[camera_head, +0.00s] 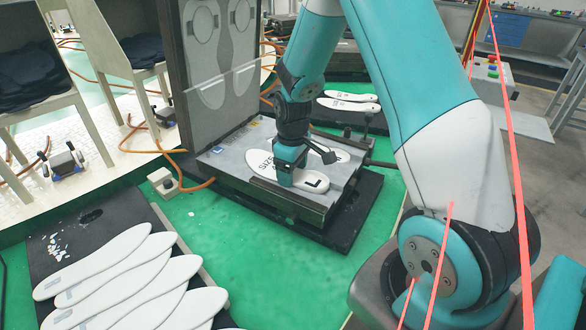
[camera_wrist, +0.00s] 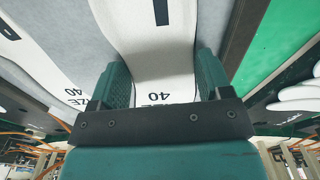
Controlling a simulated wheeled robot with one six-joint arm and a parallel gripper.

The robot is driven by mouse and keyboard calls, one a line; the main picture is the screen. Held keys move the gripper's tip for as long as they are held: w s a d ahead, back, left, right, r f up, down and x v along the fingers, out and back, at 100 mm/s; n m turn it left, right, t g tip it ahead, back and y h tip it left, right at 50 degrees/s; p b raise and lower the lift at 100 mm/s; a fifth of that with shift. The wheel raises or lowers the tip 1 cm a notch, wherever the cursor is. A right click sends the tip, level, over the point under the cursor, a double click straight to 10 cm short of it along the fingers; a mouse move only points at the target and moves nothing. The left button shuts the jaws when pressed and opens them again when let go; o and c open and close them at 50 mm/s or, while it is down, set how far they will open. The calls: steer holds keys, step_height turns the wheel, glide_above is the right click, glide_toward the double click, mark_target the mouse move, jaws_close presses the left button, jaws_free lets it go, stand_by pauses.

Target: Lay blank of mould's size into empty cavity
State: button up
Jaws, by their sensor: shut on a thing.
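The raised mould lid (camera_head: 210,95) with sole shapes stands upright behind. A black tray (camera_head: 90,215) at lower left holds several white blanks (camera_head: 130,270). More white blanks (camera_head: 350,105) lie behind the mould. Orange hoses run along the left. Green surface (camera_head: 270,260) is clear in front.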

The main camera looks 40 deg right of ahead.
steer(key=o, duration=1)
steer(key=shift+s+f, duration=0.25)
steer(key=shift+f, duration=0.5)
steer(key=shift+c, duration=0.2)
steer(key=shift+a, duration=0.2)
step_height(320, 180, up, 19)
steer(key=shift+w+d, duration=0.15)
steer(key=shift+d, duration=0.15)
steer(key=s+a+r+n+y+p, duration=0.1)
steer(key=s+a+r+y, duration=0.1)
steer(key=s+a, duration=0.9)
steer(key=s+a+r+n+y+p, duration=0.1)
steer(key=s+a+r+y, duration=0.1)
steer(key=s+a, duration=0.8)
steer(key=shift+s+a+r, duration=0.35)
steer(key=shift+a+r, duration=0.3)
steer(key=shift+a, duration=0.25)
